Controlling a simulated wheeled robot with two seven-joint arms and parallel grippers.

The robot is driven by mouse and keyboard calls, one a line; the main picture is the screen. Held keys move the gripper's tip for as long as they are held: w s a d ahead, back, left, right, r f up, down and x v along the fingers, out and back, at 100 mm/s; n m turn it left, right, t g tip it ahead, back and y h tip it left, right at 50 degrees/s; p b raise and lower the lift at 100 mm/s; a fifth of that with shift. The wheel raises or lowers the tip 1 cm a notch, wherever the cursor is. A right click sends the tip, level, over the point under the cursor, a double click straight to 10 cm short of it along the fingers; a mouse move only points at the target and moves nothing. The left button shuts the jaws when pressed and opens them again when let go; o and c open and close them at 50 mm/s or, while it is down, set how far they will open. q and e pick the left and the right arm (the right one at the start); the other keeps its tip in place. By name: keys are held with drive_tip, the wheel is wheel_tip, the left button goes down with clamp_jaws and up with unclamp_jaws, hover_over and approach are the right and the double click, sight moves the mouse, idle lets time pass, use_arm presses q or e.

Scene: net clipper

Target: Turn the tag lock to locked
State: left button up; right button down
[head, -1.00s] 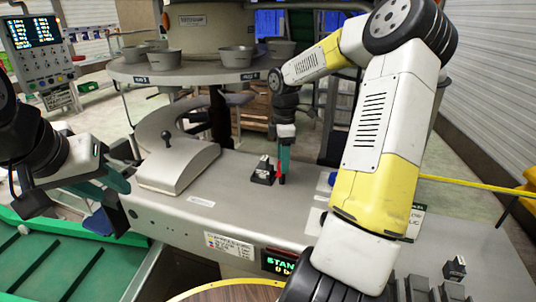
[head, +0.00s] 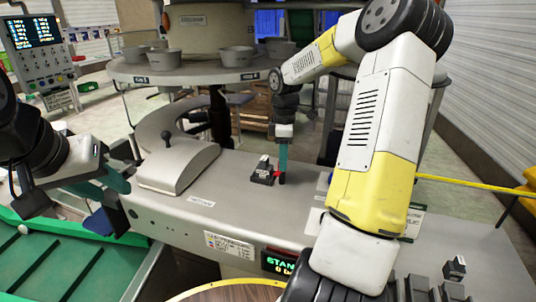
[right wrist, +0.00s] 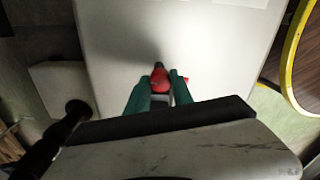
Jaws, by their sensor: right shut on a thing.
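The tag lock is a small black block (head: 262,172) with a pale upright part, on the grey machine top in the head view. A small red piece (head: 277,174) shows at its right side. My right gripper (head: 282,180) points down there, its teal fingers close beside the block. In the right wrist view the red piece (right wrist: 159,80) shows at the teal fingertips (right wrist: 158,88), which are shut on it. The lock's markings are too small to read. My left gripper (head: 112,188) hangs at the left, away from the lock; its jaw gap is not clear.
A curved grey housing with a black knob (head: 168,140) stands left of the lock. A round table with grey bowls (head: 237,57) is behind. Dark blocks (head: 455,268) sit at the front right. The machine top around the lock is mostly clear.

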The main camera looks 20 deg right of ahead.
drive_tip(key=m, duration=0.3)
drive_tip(key=shift+a+m, duration=0.1)
drive_tip(key=shift+m, duration=0.2)
drive_tip(key=m, duration=0.4)
drive_tip(key=shift+m, duration=0.3)
drive_tip(key=m, duration=0.3)
drive_tip(key=shift+m, duration=0.3)
drive_tip(key=shift+m+t, duration=0.3)
drive_tip(key=shift+m, duration=1.7)
drive_tip(key=c, duration=1.1)
unclamp_jaws()
drive_tip(key=shift+s, duration=0.1)
